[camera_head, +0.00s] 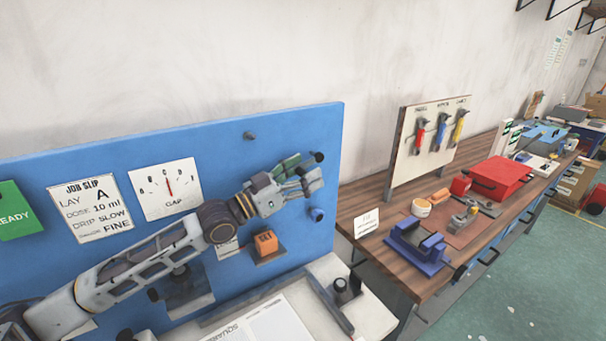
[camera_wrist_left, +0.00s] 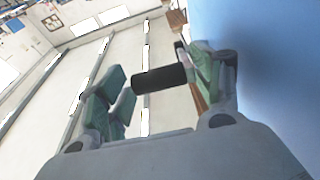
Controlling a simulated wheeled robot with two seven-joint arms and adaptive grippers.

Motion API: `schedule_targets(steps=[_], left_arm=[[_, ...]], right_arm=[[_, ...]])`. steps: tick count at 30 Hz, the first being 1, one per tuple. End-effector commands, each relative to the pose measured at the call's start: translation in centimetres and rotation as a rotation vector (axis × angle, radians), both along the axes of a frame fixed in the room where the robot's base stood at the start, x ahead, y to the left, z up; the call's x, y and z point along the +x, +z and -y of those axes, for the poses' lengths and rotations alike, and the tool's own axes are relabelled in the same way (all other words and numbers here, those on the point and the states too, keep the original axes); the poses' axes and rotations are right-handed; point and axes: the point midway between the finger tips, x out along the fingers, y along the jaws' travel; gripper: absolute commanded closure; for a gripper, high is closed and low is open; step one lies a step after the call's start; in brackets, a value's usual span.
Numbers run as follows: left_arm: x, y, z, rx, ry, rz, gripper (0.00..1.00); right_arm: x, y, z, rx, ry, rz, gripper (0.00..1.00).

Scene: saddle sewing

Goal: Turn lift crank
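My left gripper (camera_head: 300,178) reaches in front of the right part of the blue board (camera_head: 280,140). In the left wrist view, its green-padded fingers (camera_wrist_left: 155,90) are spread apart. A black cylindrical handle (camera_wrist_left: 160,78), which looks like the crank's grip, lies between them. It is near the right finger and clear of the left one. In the head view, a dark round end (camera_head: 319,157) shows just past the fingertips, and a blue-grey knob (camera_head: 316,214) sits lower on the board. The gripper hides how these parts join. My right gripper is not in view.
The gap dial (camera_head: 168,188), job slip (camera_head: 90,208) and green ready sign (camera_head: 15,210) are on the board. An orange set block (camera_head: 265,243) sits below my gripper. A wooden bench (camera_head: 350,205) with tools and a red box (camera_head: 500,177) stands at right.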

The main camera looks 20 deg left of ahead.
Motion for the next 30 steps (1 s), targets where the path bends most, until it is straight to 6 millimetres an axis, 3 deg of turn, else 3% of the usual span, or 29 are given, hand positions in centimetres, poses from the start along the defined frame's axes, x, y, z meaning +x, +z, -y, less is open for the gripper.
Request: schedule_targets(steps=[30], left_arm=[[-2.2, -0.8, -1.8, 0.001, 0.002, 0.0, 0.34]], right_arm=[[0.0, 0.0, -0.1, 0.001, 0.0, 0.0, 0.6]])
